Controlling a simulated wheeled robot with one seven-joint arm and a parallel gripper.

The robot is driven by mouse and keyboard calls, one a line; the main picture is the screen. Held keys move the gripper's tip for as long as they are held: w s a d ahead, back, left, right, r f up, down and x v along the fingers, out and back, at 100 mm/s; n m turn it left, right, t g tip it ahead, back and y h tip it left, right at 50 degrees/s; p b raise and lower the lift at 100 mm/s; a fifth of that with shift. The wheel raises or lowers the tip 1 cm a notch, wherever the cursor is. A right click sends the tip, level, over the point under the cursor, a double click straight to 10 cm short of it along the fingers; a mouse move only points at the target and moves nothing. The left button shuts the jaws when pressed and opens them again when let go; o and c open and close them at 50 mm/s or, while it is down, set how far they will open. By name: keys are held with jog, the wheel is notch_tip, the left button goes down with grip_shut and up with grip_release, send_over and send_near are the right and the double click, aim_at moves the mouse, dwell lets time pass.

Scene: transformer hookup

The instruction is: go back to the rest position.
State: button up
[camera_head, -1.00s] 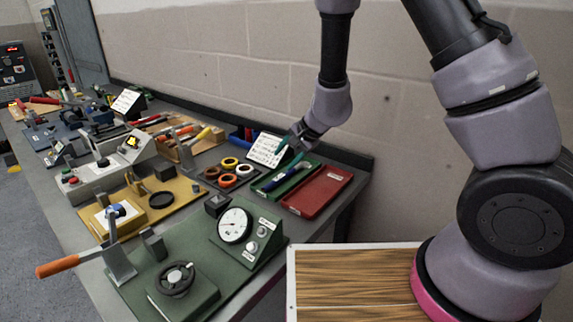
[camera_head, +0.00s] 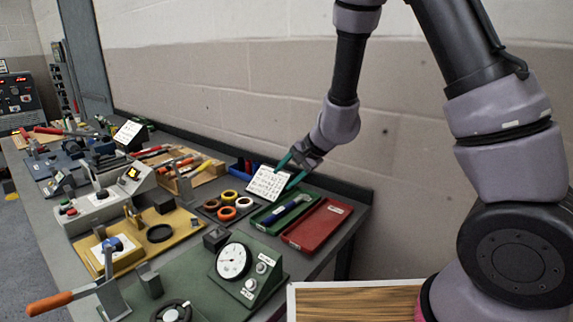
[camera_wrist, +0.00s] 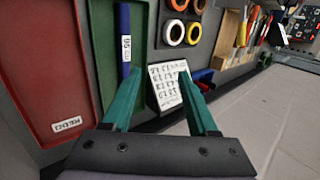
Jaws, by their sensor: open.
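My gripper (camera_head: 296,170) is open, with its two green fingers spread apart and nothing between them. In the head view it hangs above the back of the bench, by the white card with writing (camera_head: 267,183) and the green tray (camera_head: 284,209). In the wrist view the fingers of my gripper (camera_wrist: 155,88) reach up from the dark palm, and the card (camera_wrist: 165,86) shows between and beyond them. A blue marked cylinder (camera_wrist: 125,40) lies in the green tray, apart from the fingers.
A red tray (camera_head: 317,225) lies at the bench's right end. Rolls of coloured tape (camera_head: 228,213), a green gauge unit (camera_head: 233,262) and an orange-handled lever (camera_head: 50,303) stand nearby. The wall (camera_head: 230,80) runs close behind. The air above the bench is clear.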

jog(key=s+d+r+n+y, duration=0.1)
jog(key=s+d+r, duration=0.25)
jog(key=r, duration=0.65)
jog(key=s+d+r+n+y, duration=0.1)
jog(key=s+d+r+n, duration=0.2)
jog(key=r, duration=0.7)
jog(key=s+d+r+t+h, duration=0.1)
jog(key=s+d+r+h, duration=0.2)
jog(key=s+d, duration=0.3)
jog(key=s+d+r+t+h, duration=0.2)
jog(key=s+d+r, duration=0.3)
jog(key=d, duration=0.7)
jog(key=shift+s+d+m+h, duration=0.15)
jog(key=shift+s+m+h, duration=0.25)
jog(key=shift+s+h, duration=0.45)
